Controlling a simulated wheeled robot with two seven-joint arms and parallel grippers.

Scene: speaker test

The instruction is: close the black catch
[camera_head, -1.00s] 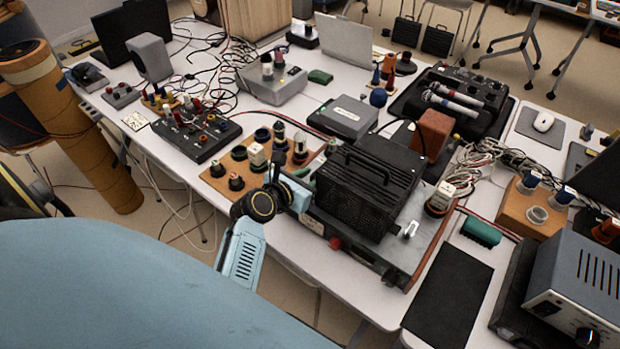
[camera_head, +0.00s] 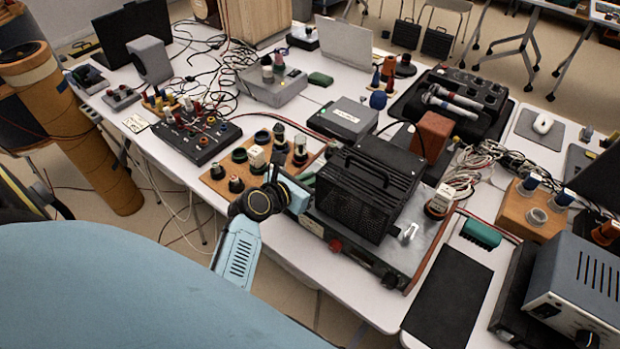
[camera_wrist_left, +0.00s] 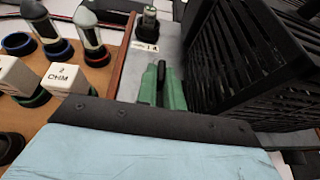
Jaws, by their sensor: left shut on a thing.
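The black catch (camera_wrist_left: 161,76) shows in the left wrist view as a small dark piece between the two green fingers of my left gripper (camera_wrist_left: 163,88). The gripper is shut on it, and the fingers hide most of it. It is beside the black slatted box and above a grey metal surface. In the head view my left gripper (camera_head: 307,176) reaches in at the left side of that box. My wrist covers the catch there. My right gripper is not in view.
The black slatted box (camera_head: 366,186) stands close to the right of my left gripper. A wooden board (camera_head: 213,173) with several knobs and plugs lies to its left. Cables and other devices crowd the table behind. A black mat (camera_head: 449,297) lies bare at the front right.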

